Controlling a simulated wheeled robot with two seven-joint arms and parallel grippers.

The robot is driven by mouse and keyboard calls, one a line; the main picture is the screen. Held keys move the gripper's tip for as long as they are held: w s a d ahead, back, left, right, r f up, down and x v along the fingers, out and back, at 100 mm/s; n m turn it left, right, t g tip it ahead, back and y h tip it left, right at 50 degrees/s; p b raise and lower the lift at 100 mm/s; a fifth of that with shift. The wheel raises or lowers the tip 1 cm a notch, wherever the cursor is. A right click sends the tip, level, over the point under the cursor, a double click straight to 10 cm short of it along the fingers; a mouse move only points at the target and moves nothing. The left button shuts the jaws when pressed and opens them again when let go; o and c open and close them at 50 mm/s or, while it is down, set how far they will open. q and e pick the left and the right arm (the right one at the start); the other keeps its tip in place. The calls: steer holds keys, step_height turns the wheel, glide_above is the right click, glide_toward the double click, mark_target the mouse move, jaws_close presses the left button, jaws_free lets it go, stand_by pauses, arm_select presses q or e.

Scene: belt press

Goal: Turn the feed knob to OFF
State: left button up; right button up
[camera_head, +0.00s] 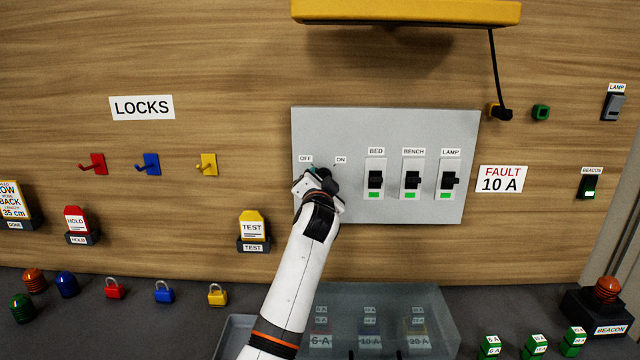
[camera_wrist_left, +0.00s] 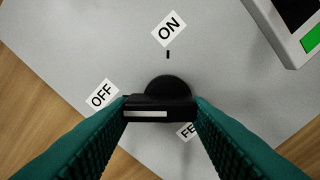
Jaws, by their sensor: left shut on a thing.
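The feed knob (camera_wrist_left: 168,88) is black and sits on the grey panel (camera_head: 390,210). My left gripper (camera_head: 322,176) is at the knob and mostly covers it in the head view. In the left wrist view, the green fingers (camera_wrist_left: 160,112) are shut on the knob's bar. The bar's white line lies on its left half, pointing toward the side of the OFF label (camera_wrist_left: 102,95). The ON label (camera_wrist_left: 168,28) and its tick are clear of the bar. A label below the knob is partly hidden by the right finger. My right gripper is not in view.
The bed switch (camera_head: 376,180), bench switch (camera_head: 413,180) and lamp switch (camera_head: 450,180) are right of the knob. A yellow fixture (camera_head: 405,12) overhangs above. A clear-lidded box (camera_head: 440,310) and padlocks (camera_head: 164,292) are below.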

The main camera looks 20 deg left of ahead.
arm_select(q)
steer(key=shift+f, duration=0.1)
steer(key=o, duration=1)
steer(key=b+v, duration=0.2)
steer(key=v, duration=1)
steer(key=shift+b, duration=0.3)
